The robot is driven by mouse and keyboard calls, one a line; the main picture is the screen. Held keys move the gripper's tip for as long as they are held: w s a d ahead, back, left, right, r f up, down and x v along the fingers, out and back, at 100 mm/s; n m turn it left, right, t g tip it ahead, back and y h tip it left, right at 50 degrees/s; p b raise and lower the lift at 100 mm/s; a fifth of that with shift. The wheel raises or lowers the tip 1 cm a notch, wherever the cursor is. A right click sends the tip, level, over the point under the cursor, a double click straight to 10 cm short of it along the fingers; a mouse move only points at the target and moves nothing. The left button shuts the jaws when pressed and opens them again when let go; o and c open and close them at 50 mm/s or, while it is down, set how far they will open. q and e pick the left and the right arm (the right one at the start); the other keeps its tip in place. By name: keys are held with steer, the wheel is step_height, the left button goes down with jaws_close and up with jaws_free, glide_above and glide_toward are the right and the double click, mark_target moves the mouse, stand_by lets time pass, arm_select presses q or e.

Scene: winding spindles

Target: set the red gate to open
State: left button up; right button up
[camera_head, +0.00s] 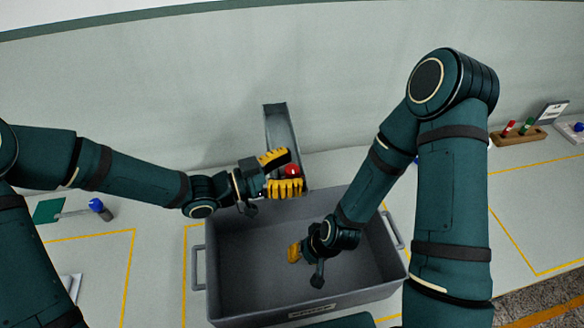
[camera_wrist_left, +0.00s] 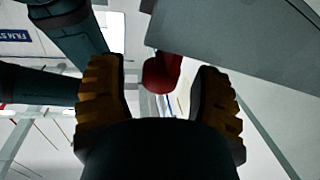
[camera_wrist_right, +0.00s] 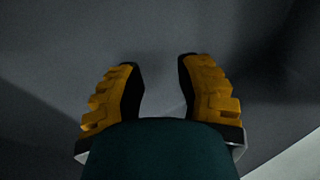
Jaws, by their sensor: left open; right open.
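The red gate shows as a red knob (camera_head: 292,170) at the lower end of a narrow grey chute (camera_head: 281,132), above the far edge of a grey bin (camera_head: 222,232). My left gripper (camera_head: 282,172) is open at the knob. In the left wrist view the red knob (camera_wrist_left: 161,73) sits between and just beyond the open fingers; I cannot tell whether they touch it. The rest of the gate is hidden. My right gripper (camera_head: 295,252) is open and empty inside the bin; in the right wrist view only grey surface lies between its fingers (camera_wrist_right: 160,85).
At the left are a green square (camera_head: 48,210) and a blue knob (camera_head: 97,205) on a dark post. At the right a wooden rack (camera_head: 518,136) holds red and green sticks, beside a small sign (camera_head: 552,112). Bin handles stick out on both sides.

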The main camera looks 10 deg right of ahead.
arm_select(q)
steer(key=shift+d, duration=0.1)
jaws_close()
steer(key=shift+r, duration=0.15)
